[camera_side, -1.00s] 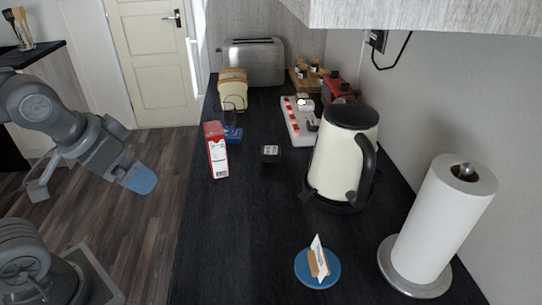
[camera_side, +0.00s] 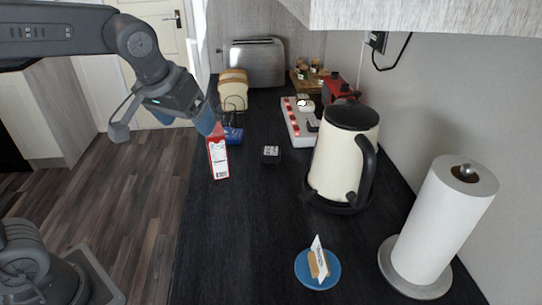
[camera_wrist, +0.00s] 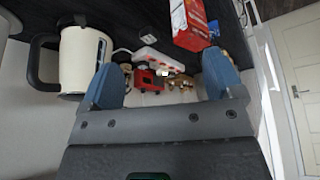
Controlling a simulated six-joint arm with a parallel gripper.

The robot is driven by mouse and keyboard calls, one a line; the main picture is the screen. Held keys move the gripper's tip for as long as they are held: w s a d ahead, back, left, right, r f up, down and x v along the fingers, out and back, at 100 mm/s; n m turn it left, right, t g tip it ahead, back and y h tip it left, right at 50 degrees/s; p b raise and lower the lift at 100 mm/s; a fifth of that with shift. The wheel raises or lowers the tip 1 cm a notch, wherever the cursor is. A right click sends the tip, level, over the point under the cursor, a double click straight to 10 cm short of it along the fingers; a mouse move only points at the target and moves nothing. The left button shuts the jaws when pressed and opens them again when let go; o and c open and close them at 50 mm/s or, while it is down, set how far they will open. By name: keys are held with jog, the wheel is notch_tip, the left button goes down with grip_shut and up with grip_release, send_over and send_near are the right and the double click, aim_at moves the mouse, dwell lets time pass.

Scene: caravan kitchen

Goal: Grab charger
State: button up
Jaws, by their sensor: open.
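A small black block with white print on top (camera_side: 271,154), which looks like the charger, sits on the dark counter (camera_side: 235,235) in the side view. It stands between the red and white box (camera_side: 218,158) and the kettle (camera_side: 341,150). My gripper (camera_side: 208,121) is at the counter's left edge, by the top of the box, left of and above the block. In the wrist view, its two blue fingers (camera_wrist: 164,68) are wide apart with nothing held between them.
A power strip (camera_side: 292,122) with plugs lies behind the block. A blue packet (camera_side: 233,135), bread (camera_side: 232,90) and a toaster (camera_side: 253,62) stand further back. A paper towel roll (camera_side: 445,225) and a blue dish with a card (camera_side: 301,267) are in front.

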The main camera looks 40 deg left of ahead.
jog(key=w+d+f+n, duration=0.1)
jog(key=w+f+n, duration=0.15)
jog(key=w, duration=0.85)
jog(key=n+g+y, duration=0.1)
jog(key=n+y, duration=0.1)
send_near(271, 151)
jog(key=x, duration=0.5)
jog(key=shift+w+a, duration=0.1)
jog(key=shift+a, duration=0.35)
jog(key=shift+d+x, duration=0.2)
jog(key=shift+x, duration=1.1)
jog(key=shift+d+x, duration=0.25)
jog(key=shift+x, duration=1.1)
jog(key=shift+f, duration=0.1)
jog(key=c, duration=1)
